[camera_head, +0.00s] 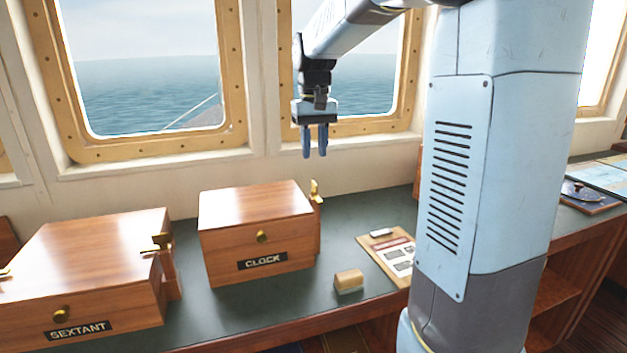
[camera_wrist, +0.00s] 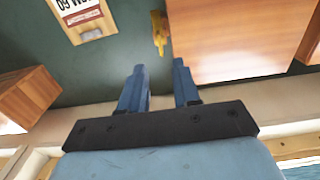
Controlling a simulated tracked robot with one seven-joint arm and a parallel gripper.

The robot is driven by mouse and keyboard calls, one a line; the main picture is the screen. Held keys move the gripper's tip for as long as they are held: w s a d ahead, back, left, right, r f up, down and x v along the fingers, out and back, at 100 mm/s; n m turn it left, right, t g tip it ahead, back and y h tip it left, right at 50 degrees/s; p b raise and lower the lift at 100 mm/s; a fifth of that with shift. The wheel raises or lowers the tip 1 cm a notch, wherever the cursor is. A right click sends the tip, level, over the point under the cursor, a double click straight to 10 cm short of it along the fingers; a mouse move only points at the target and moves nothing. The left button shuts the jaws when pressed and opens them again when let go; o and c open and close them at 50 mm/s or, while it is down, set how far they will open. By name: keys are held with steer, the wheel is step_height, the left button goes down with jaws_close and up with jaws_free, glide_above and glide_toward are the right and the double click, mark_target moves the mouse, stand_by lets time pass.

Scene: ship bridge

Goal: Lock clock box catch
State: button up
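The clock box (camera_head: 228,248) is a closed wooden box with a "CLOCK" label and a brass knob on its front. Its brass catch (camera_head: 316,191) stands upright at the top of a wooden strip on the box's right side. In the wrist view the catch (camera_wrist: 159,32) shows beside the clock box (camera_wrist: 230,45), just beyond my fingertips. My gripper (camera_head: 315,154) hangs fingers down, above the catch and apart from it. In the wrist view my gripper (camera_wrist: 161,66) has its blue fingers spread with nothing between them.
The sextant box (camera_head: 95,265) stands to the left, with its brass catch (camera_head: 157,243) lying across. A small wooden block (camera_head: 348,281) and a clipboard (camera_head: 375,250) lie on the green desk to the right. The window wall (camera_head: 350,175) rises close behind.

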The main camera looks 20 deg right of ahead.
mark_target(314, 182)
step_height(314, 182, down, 9)
steer(key=shift+r, duration=0.15)
steer(key=shift+c, duration=0.4)
jaws_close()
